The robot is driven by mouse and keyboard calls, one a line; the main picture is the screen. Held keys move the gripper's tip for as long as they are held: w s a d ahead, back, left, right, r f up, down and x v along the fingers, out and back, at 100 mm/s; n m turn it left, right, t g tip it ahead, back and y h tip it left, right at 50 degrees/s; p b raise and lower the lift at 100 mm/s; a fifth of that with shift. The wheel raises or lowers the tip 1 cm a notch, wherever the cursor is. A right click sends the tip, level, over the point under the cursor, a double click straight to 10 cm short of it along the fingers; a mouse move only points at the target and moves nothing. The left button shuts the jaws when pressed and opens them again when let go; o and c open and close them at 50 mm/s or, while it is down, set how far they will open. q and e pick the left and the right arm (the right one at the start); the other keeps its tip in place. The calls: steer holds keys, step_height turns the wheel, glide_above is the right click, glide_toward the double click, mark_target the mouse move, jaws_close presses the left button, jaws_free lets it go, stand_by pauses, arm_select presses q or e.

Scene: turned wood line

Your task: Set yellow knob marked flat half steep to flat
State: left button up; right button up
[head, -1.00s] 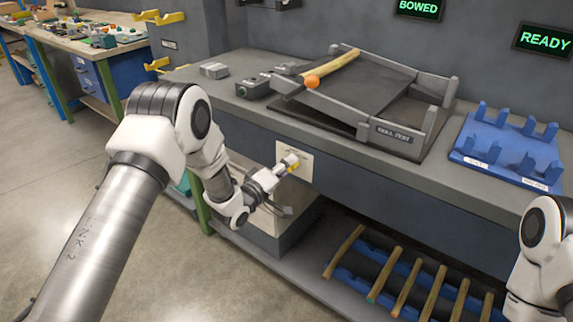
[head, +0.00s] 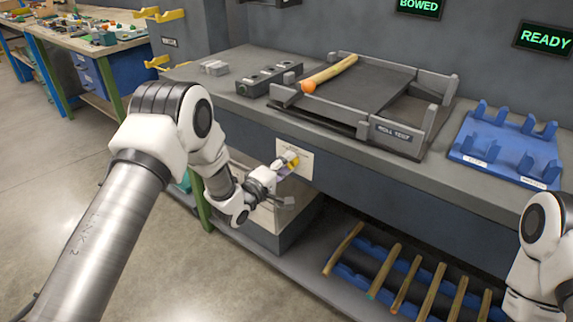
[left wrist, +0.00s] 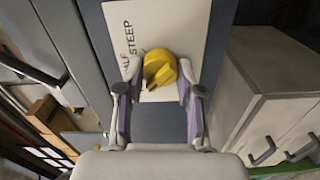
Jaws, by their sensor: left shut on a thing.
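The yellow knob (head: 291,159) sits on a pale label plate (head: 302,171) on the bench's front panel. In the left wrist view the knob (left wrist: 159,68) has a raised bar pointing to the lower left of that picture. The words STEEP and part of HALF show on the plate (left wrist: 190,20); the word flat cannot be seen. My left gripper (left wrist: 157,80) is shut on the knob, one finger on each side of it. In the head view my left gripper (head: 283,166) reaches the panel from the left. My right gripper is out of frame.
On the bench, a roll test frame (head: 400,140) holds a dark board with an orange-ended dowel (head: 330,74) on it. A blue rack (head: 505,150) stands right of it. Several dowels (head: 385,275) lie on a low shelf. Signs read BOWED and READY.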

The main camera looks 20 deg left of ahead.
arm_select(q)
steer(key=o, duration=1.1)
steer(key=shift+o, duration=0.2)
steer(key=v, duration=1.2)
